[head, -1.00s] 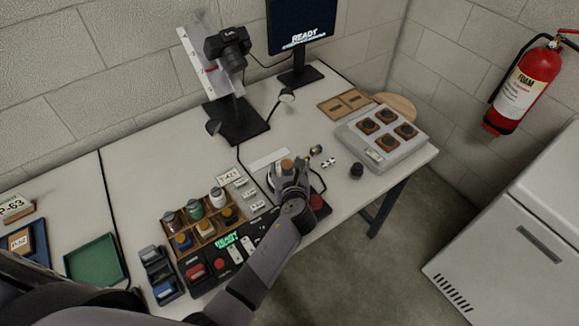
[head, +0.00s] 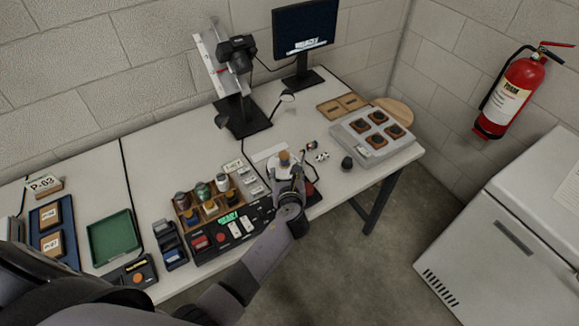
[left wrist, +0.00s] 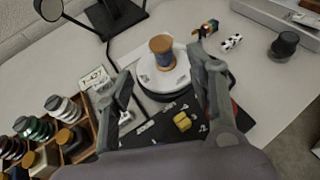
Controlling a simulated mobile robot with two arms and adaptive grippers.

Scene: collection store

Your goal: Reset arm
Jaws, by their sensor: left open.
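My left gripper (head: 287,185) reaches in over the front of the white desk (head: 345,184), at the near side of a round white turntable (head: 272,168). A brown spool-like piece (head: 284,158) stands upright on the turntable. In the left wrist view, the left gripper (left wrist: 158,68) has its fingers spread wide with nothing between the tips. The turntable (left wrist: 176,78) and the brown piece (left wrist: 161,52) lie beyond the fingers, apparently untouched. My right gripper is not in view.
A black control panel (head: 208,252) and a wooden rack (head: 188,218) of jars are left of the gripper. A camera stand (head: 240,120) and monitor (head: 303,30) stand behind. Floor beyond the front edge is clear.

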